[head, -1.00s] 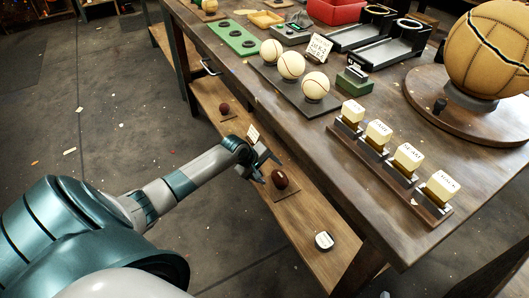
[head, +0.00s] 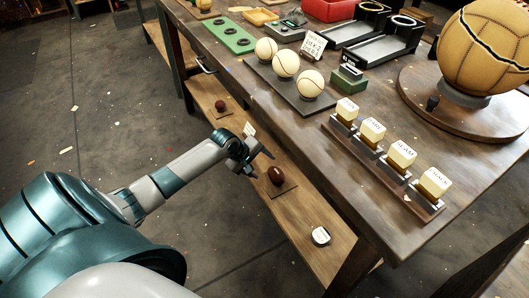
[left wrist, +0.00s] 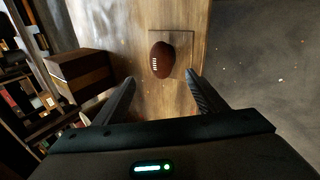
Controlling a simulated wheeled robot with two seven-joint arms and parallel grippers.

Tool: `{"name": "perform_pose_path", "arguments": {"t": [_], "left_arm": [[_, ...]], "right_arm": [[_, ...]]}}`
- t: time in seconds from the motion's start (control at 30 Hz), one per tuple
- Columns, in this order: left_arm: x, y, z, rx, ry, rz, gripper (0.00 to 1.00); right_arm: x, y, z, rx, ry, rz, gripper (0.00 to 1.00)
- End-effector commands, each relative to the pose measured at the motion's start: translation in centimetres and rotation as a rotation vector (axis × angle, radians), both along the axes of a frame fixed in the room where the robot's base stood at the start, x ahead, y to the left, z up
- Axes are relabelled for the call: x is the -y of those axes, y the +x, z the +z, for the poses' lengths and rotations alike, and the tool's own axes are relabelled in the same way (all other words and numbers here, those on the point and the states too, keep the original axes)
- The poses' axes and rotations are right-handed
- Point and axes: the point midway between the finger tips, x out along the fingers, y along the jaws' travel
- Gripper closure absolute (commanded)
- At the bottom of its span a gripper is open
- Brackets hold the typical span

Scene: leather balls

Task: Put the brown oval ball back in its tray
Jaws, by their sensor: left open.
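The brown oval ball (head: 276,176) lies on a thin brown square mat on the lower shelf (head: 308,216) of the workbench. In the left wrist view the ball (left wrist: 162,60) shows white laces and sits ahead of the fingertips, between their lines. My left gripper (head: 260,162) is open and empty, just beside and above the ball in the head view; its two fingers also show in the left wrist view (left wrist: 160,84). A gap remains between fingers and ball. I cannot tell which item is the ball's tray. My right gripper is not in view.
The workbench top (head: 290,125) overhangs the shelf. It holds a dark tray with three cream balls (head: 285,65), a row of lettered blocks (head: 372,130) and a large tan ball (head: 485,45).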

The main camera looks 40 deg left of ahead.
Motion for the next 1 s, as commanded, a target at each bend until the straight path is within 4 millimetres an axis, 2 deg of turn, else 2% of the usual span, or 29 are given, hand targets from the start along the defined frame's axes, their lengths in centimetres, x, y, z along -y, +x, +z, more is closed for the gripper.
{"name": "perform_pose_path", "arguments": {"t": [0.23, 0.37, 0.47, 0.57, 0.67, 0.7, 0.8, 0.9, 1.0], "left_arm": [[0.7, -0.3, -0.3, 0.006, 0.008, -0.023, 0.35], [3.6, -1.7, -1.6, 0.034, 0.043, -0.116, 0.35], [7.7, -3.8, -2.8, 0.082, 0.093, -0.246, 0.35], [13.0, -6.8, -3.7, 0.164, 0.162, -0.414, 0.35], [18.9, -10.5, -3.6, 0.278, 0.247, -0.590, 0.35], [21.2, -12.1, -3.1, 0.331, 0.286, -0.655, 0.35], [26.3, -15.9, -1.0, 0.468, 0.393, -0.793, 0.35], [30.2, -19.3, 2.2, 0.602, 0.518, -0.892, 0.35], [32.6, -21.8, 5.7, 0.709, 0.648, -0.949, 0.35]], "right_arm": [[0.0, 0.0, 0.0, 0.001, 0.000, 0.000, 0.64], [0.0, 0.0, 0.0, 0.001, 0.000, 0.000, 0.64], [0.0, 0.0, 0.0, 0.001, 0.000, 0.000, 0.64], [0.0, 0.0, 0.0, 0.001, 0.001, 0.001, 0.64], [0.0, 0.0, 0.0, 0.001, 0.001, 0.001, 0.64], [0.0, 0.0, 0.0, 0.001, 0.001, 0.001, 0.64], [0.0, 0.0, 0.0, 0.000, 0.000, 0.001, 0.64], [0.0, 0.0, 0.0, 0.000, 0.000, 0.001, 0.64], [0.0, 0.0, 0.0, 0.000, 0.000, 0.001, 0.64]]}}
